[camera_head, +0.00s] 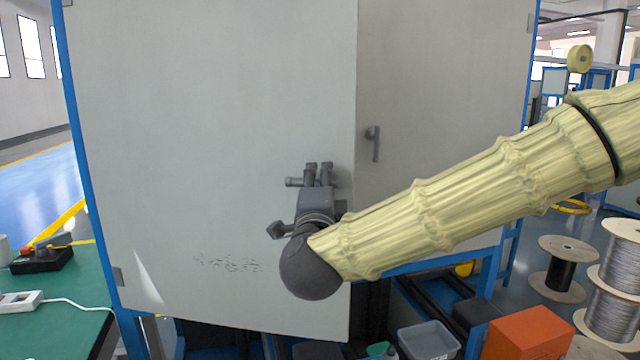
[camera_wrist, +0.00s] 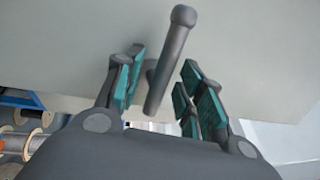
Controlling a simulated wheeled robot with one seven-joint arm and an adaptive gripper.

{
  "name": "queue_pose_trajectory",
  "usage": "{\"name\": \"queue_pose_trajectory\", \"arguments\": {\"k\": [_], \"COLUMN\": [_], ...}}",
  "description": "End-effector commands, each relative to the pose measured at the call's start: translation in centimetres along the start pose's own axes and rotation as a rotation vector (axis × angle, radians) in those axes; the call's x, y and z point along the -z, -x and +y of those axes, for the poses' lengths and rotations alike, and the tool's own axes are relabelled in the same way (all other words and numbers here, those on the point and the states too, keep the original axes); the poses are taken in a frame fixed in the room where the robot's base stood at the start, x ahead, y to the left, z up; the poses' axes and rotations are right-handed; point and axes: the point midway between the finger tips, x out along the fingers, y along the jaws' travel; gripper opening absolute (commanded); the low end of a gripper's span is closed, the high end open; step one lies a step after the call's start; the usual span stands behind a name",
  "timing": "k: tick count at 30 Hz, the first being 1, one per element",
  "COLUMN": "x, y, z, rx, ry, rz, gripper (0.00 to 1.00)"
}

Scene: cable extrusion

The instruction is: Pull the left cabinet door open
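The left cabinet door (camera_head: 200,120) is a large pale grey panel. In the head view its free edge stands out toward me and its lower corner hangs lower than the right door, so it is partly open. Its dark grey bar handle (camera_wrist: 168,65) runs between my gripper's fingers in the wrist view, with visible gaps on both sides. A handle end (camera_head: 294,182) pokes out left of the fingers in the head view. My gripper (camera_head: 319,170) is open around the handle, near the door's free edge; the wrist view also shows its green-padded fingers (camera_wrist: 163,62).
The closed-looking right door (camera_head: 440,80) has its own handle (camera_head: 375,144). A green table (camera_head: 60,300) stands at left. A grey bin (camera_head: 428,340), an orange box (camera_head: 528,333) and cable spools (camera_head: 562,268) are at lower right.

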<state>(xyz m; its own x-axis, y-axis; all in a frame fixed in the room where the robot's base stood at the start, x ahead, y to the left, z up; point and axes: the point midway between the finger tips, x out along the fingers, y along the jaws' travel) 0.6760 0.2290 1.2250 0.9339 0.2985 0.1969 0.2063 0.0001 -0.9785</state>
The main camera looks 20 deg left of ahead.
Motion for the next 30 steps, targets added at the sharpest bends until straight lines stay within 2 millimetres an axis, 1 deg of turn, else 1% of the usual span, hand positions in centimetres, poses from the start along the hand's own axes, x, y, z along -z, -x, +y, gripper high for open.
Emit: {"name": "queue_pose_trajectory", "arguments": {"k": [5,8,18,21,25,30], "x": [0.0,-0.1,-0.1,-0.1,-0.1,-0.1], "y": [0.7,1.9,8.1,9.6,11.0,11.9], "z": [0.1,0.1,0.0,0.0,0.0,0.0], "rx": [-0.002,-0.002,0.0,-0.001,0.0,0.001], "ry": [0.0,0.0,0.0,0.001,0.0,-0.001], "rz": [-0.001,-0.002,-0.004,-0.003,-0.002,-0.002], "gripper": [0.38,0.38,0.38,0.38,0.38,0.38]}}
